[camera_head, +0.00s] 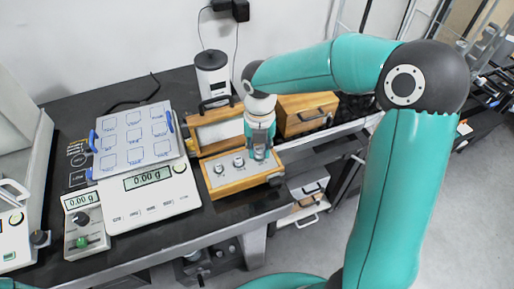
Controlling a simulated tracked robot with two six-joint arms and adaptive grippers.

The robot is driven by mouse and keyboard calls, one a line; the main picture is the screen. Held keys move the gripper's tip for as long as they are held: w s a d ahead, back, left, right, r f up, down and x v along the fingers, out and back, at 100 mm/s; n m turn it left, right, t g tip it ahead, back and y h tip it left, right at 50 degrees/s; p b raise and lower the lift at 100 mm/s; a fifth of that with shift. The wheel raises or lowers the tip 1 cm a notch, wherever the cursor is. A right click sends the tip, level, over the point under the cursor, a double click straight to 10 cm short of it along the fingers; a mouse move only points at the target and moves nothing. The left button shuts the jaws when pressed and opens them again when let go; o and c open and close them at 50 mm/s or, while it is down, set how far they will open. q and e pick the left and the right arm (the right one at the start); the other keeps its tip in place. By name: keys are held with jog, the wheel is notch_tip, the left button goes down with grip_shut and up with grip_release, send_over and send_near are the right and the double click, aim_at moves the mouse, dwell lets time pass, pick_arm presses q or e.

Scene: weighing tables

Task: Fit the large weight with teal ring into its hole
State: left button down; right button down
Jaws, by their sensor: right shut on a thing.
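My right gripper (261,153) comes down from above at the right end of the wooden weight block (246,181). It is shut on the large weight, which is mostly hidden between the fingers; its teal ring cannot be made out. The block has a wooden rim and a pale top, with smaller metal weights (218,168) standing in its left and middle part. The large weight's hole is hidden by my gripper, and I cannot tell how deep the weight sits. My left gripper is not in view.
A scale (151,205) reading 0.00 g stands left of the block, with a marked tray (135,140) behind its display. A wooden box (305,112) and a white cylindrical device (212,76) stand behind. The black table's (190,228) front edge is close to the block.

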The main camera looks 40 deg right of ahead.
jog(key=shift+f, duration=0.2)
jog(key=c, duration=0.8)
grip_release()
